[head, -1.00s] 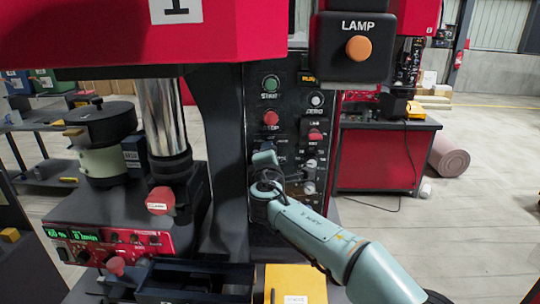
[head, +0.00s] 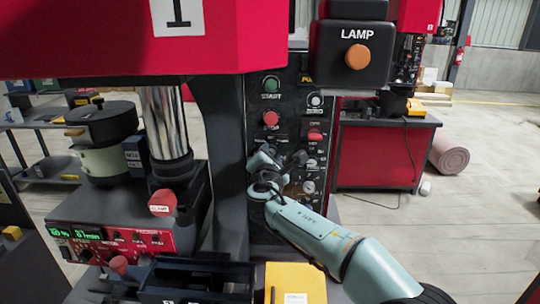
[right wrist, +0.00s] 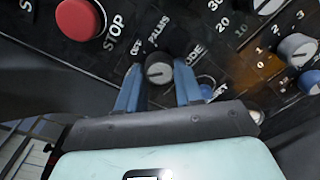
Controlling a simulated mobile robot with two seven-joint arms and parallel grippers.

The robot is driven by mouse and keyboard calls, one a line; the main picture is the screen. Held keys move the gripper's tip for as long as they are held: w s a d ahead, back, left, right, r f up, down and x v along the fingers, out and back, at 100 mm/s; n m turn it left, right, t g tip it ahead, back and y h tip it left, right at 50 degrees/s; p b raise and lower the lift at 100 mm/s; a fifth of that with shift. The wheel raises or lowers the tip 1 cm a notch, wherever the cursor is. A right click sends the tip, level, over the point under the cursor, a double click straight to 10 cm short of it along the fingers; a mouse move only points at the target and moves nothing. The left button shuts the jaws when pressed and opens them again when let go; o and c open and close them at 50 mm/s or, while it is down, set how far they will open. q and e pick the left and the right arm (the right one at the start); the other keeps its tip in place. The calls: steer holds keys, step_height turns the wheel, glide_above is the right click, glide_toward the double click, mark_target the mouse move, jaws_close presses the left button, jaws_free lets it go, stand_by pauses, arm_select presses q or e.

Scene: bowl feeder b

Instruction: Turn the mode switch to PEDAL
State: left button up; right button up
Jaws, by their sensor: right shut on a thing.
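The mode switch (right wrist: 158,71) is a small round dark knob with a grey face on the black panel, seen in the right wrist view. The words OFF and PALMS stand at its upper left. Other lettering to its right is partly covered, and I cannot read PEDAL. My right gripper (right wrist: 158,88) has its two blue fingers on either side of the knob, shut on it. In the head view my right gripper (head: 280,160) is at the panel and hides the switch. My left gripper is not in view.
A red STOP button (right wrist: 80,19) is at the upper left of the switch, and a blue button (right wrist: 206,88) is close right of the fingers. Several grey knobs, one here (right wrist: 298,48), sit further right. The LAMP box (head: 352,52) overhangs the panel.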

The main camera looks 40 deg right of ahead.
steer(key=o, duration=1)
steer(key=shift+o, duration=0.2)
steer(key=b+v, duration=0.3)
steer(key=v, duration=1)
steer(key=shift+a, duration=0.2)
steer(key=shift+s, duration=0.1)
steer(key=shift+f, duration=0.1)
